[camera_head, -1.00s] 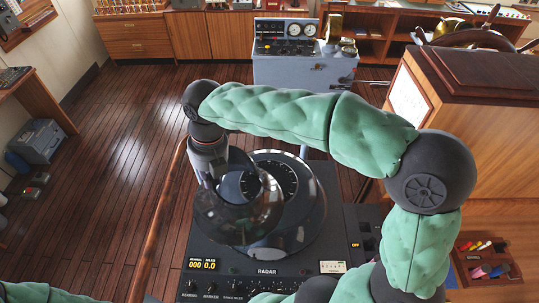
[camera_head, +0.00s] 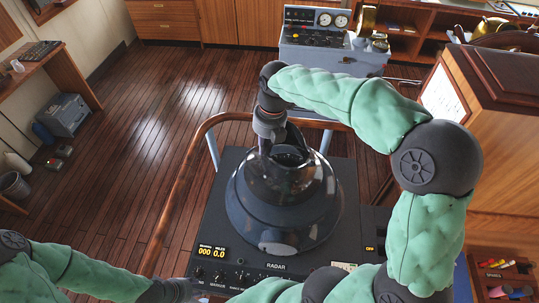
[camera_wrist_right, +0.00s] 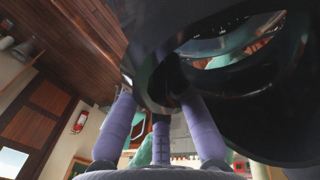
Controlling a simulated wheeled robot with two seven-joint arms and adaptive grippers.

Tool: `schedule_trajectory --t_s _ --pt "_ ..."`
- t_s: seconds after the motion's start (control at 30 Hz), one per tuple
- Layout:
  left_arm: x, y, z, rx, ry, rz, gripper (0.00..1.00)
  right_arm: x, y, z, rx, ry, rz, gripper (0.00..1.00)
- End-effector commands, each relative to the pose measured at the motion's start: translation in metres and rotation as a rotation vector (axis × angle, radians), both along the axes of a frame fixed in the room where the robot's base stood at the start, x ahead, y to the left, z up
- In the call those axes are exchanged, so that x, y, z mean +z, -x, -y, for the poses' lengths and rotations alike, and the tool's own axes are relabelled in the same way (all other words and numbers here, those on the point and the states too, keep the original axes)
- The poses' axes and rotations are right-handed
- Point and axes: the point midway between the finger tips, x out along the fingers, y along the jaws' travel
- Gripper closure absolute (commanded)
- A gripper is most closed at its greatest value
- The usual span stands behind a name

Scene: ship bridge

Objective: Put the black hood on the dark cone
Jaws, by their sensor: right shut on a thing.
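The black hood (camera_head: 302,178) is a glossy dark piece with an opening at its top. It is above the dark cone (camera_head: 250,214), roughly in line with it in the head view. The cone widens downward on the radar console (camera_head: 225,225). I cannot tell whether hood and cone touch. My right gripper (camera_head: 266,142) is shut on the hood's upper left rim. In the right wrist view its purple-grey fingers (camera_wrist_right: 160,106) are against the hood (camera_wrist_right: 150,60), which fills the upper right. My left gripper (camera_head: 180,291) is low at the left front corner of the console; its jaws are unclear.
A wooden rail (camera_head: 180,185) curves around the console's left and back. A grey instrument pedestal (camera_head: 325,55) stands behind. A wooden cabinet (camera_head: 500,130) is at the right, with a pen holder (camera_head: 505,275) below. The floor at left is open.

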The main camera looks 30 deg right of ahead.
Motion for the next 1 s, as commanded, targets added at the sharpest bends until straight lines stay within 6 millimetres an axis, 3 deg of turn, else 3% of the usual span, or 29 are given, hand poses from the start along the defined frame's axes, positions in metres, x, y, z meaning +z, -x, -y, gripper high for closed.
schedule_trajectory --t_s 0.33,0.57,0.97,1.0 --pt "-0.012 0.0 0.0 0.0 0.0 0.0 0.6 -0.021 -0.005 0.016 -0.001 0.0 0.002 1.0" --pt "-0.03 0.0 0.0 0.0 0.0 0.0 0.6 -0.052 -0.006 0.019 0.0 0.001 0.001 1.0" --pt "-0.031 0.0 0.0 0.0 0.0 0.0 0.6 -0.055 -0.006 0.019 0.0 0.0 0.002 1.0" --pt "-0.031 0.0 0.0 0.0 0.0 0.0 0.6 -0.056 -0.006 0.018 0.001 0.0 0.0 0.81"
